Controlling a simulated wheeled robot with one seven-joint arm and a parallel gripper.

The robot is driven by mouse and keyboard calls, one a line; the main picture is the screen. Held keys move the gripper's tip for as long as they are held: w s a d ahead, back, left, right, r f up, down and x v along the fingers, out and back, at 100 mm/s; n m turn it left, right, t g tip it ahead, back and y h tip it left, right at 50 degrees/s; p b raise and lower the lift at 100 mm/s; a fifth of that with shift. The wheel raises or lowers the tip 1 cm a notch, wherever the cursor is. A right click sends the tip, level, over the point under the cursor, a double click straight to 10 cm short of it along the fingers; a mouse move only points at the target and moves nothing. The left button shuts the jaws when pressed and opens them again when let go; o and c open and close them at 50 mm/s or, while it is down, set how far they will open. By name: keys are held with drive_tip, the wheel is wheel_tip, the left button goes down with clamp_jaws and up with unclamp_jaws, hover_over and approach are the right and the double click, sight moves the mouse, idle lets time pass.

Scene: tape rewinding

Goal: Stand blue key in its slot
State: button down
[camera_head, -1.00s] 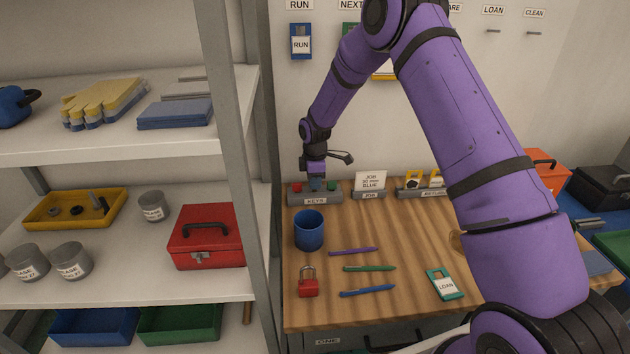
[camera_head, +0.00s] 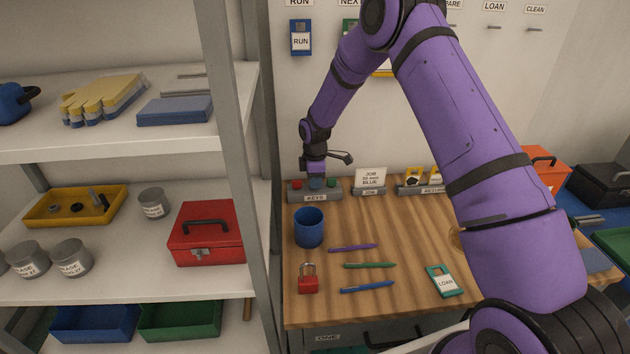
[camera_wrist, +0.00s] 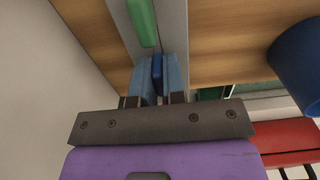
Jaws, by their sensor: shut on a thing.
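The blue key (camera_wrist: 157,73) is upright between the two light-blue fingers of my gripper (camera_wrist: 159,78) in the wrist view. My gripper (camera_head: 316,184) is shut on it, pointing down over the middle of the grey key rack (camera_head: 314,197) labelled KEYS. In the head view the fingers cover the blue key. A green key (camera_wrist: 142,20) stands beside it in the rack in the wrist view. A red key (camera_head: 296,185) is on the left of the rack. I cannot tell whether the blue key's lower end is inside its slot.
A blue cup (camera_head: 309,228) stands just in front of the rack. The JOB card (camera_head: 370,177) stands to its right, with the RETURN rack (camera_head: 421,190) beyond. Pens, a red padlock (camera_head: 308,280) and a LOAN tag (camera_head: 444,281) lie nearer. A shelf post (camera_head: 245,180) is at left.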

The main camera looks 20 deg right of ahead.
drive_tip(key=c, duration=0.6)
unclamp_jaws()
drive_tip(key=shift+c, duration=0.2)
drive_tip(key=shift+r, duration=4.05)
